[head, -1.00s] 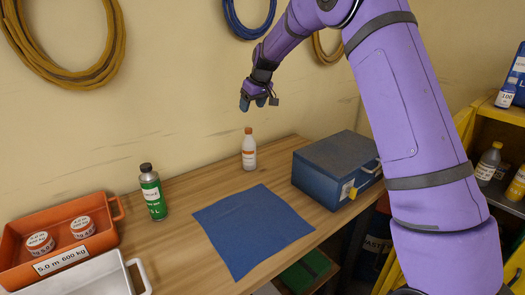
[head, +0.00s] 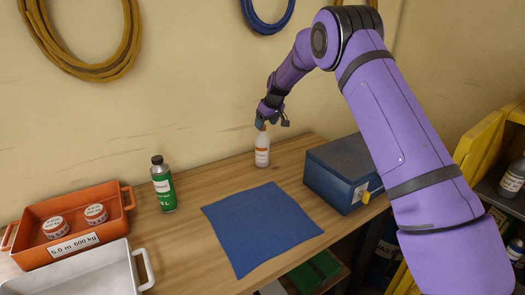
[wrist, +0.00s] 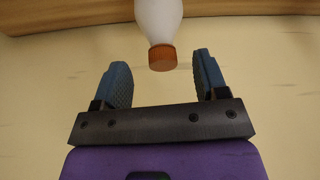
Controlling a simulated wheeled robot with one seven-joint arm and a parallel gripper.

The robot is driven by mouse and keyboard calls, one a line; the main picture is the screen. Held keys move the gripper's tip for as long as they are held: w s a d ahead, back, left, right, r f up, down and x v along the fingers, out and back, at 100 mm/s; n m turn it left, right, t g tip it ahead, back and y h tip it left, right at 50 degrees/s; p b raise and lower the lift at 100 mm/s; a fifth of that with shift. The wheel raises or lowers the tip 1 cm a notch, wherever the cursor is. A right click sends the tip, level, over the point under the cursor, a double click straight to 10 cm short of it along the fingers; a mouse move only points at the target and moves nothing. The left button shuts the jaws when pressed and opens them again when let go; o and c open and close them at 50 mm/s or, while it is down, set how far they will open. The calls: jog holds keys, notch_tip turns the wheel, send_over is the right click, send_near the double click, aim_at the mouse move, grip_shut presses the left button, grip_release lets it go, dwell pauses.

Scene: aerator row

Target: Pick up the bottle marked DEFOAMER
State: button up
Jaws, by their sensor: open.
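A white bottle (head: 262,152) with an orange cap and an orange label stands upright at the back of the wooden table, near the wall. Its label is too small to read. My gripper (head: 268,119) is just above it, pointing down. In the wrist view, the bottle's orange cap (wrist: 162,58) shows between and just beyond the tips of my open gripper (wrist: 162,78), with nothing held. A green bottle (head: 163,187) with a dark cap stands upright further left; its small print is also unreadable.
A blue cloth (head: 262,228) lies flat mid-table. A blue box (head: 342,180) with a yellow latch stands right of the white bottle. An orange tray (head: 122,205) holding two round tins and a white tray (head: 100,275) are at left. The wall is close behind.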

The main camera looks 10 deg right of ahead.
aim_at(262, 142)
jog(key=x, duration=0.4)
jog(key=shift+w+a+f, duration=0.15)
jog(key=shift+w+a, duration=0.05)
jog(key=shift+w, duration=0.05)
jog(key=shift+c, duration=0.5)
grip_shut()
